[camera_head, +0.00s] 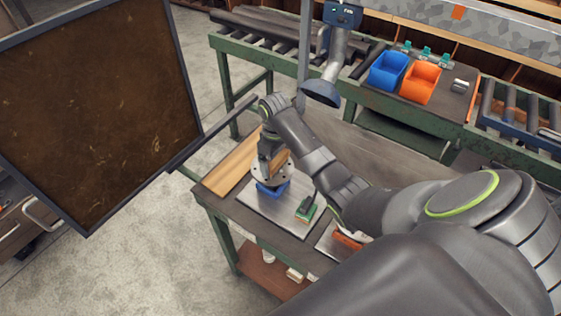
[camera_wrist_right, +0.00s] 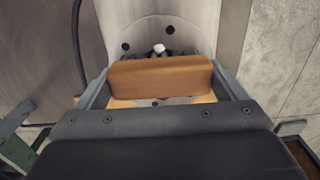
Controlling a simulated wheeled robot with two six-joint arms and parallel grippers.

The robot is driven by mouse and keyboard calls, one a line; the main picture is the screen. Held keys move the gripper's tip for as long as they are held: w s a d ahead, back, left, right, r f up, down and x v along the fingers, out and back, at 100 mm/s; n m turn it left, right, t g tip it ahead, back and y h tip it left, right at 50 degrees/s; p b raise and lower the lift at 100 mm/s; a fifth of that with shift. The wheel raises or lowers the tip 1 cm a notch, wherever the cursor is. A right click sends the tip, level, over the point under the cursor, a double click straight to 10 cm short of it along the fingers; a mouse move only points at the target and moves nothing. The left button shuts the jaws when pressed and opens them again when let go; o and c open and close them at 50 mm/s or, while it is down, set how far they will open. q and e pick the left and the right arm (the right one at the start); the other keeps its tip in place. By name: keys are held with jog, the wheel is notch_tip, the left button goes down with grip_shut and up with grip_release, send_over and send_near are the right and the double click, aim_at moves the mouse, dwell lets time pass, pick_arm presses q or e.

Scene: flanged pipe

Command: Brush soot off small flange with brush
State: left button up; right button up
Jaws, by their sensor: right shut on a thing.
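My right gripper (camera_head: 272,153) is shut on the brush, just above the small flange (camera_head: 272,175). The brush's wooden block (camera_wrist_right: 160,76) spans between the two fingers in the right wrist view. The flange is a grey metal disc with bolt holes and sits on a blue support (camera_head: 270,189) on the workbench. In the wrist view the flange face (camera_wrist_right: 190,30) lies just beyond the brush, with dark marks along the brush's far edge; I cannot tell soot from bristles there. Whether the bristles touch the flange is hidden. My left gripper is out of view.
A metal plate (camera_head: 245,203) on the bench carries a green block (camera_head: 306,212). An orange-handled tool (camera_head: 349,238) lies nearby. A dark framed screen (camera_head: 100,110) stands at left. An extraction hood (camera_head: 322,92) hangs behind my arm. Blue (camera_head: 388,70) and orange bins (camera_head: 420,82) sit behind.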

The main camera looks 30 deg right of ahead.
jog(key=shift+w+a+b, duration=0.4)
jog(key=shift+w+b, duration=0.1)
jog(key=shift+w, duration=0.4)
jog(key=shift+w+a+b, duration=0.35)
jog(key=shift+w+b, duration=0.1)
jog(key=shift+w, duration=0.4)
jog(key=shift+w+a+b, duration=0.4)
jog(key=shift+w+b, duration=0.1)
jog(key=shift+w, duration=0.4)
jog(key=shift+s+d+r+p, duration=0.1)
jog(key=shift+s+d+p, duration=0.1)
jog(key=shift+s+p, duration=0.5)
jog(key=shift+s+d+p, duration=0.4)
jog(key=shift+s+p, duration=0.3)
jog(key=shift+p, duration=0.35)
jog(key=shift+s+f, duration=0.2)
jog(key=shift+f, duration=0.05)
jog(key=shift+s+d+f, duration=0.1)
jog(key=shift+s+d, duration=0.25)
jog(key=shift+s, duration=0.4)
jog(key=shift+s+d, duration=0.35)
jog(key=shift+s, duration=0.4)
jog(key=shift+s+d, duration=0.2)
jog(key=shift+s, duration=0.35)
jog(key=shift+s+d, duration=0.2)
jog(key=shift+s, duration=0.3)
